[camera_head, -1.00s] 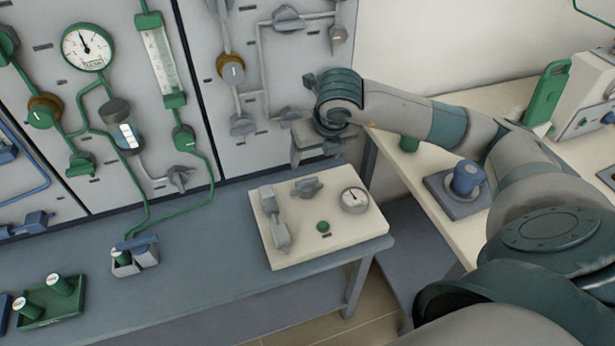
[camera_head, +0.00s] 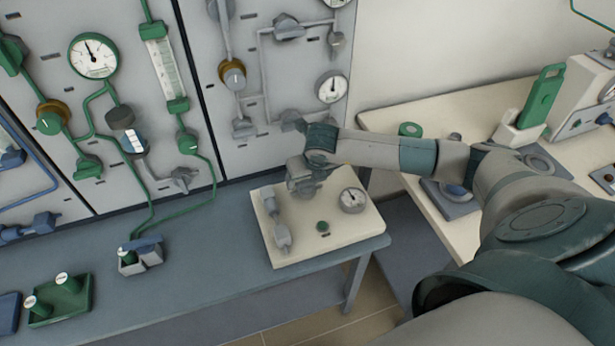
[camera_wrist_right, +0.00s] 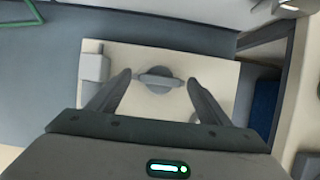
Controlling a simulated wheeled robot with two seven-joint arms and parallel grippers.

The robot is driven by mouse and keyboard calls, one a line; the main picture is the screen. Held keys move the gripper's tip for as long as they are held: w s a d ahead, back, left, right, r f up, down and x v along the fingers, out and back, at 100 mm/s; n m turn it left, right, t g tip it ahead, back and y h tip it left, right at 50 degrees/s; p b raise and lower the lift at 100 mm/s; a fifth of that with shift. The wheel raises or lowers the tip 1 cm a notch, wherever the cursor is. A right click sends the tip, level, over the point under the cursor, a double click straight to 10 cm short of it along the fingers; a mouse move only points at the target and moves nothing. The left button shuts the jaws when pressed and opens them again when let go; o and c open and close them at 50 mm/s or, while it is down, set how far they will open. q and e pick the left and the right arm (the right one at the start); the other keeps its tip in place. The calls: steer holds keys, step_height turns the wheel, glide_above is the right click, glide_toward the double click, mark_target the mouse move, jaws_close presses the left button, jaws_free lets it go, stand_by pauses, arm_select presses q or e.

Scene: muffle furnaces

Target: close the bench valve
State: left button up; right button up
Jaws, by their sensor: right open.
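The bench valve (camera_wrist_right: 158,80) is a grey knob with a bar handle on a cream panel box (camera_head: 335,240). In the right wrist view it sits between and just beyond my open fingers, with the bar lying roughly crosswise from finger to finger. My right gripper (camera_wrist_right: 158,95) is open and empty, above the box, and I see no contact with the handle. In the head view my right gripper (camera_head: 302,188) hides the valve. My left gripper is not in view.
The box also carries a gauge (camera_head: 353,200), a green button (camera_head: 323,227) and a grey fitting (camera_head: 279,225). A wall panel (camera_head: 250,150) with pipes stands close behind. A green tray (camera_head: 75,308) lies at left.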

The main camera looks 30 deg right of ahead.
steer(key=shift+f, duration=0.15)
steer(key=c, duration=1)
steer(key=shift+c, duration=0.2)
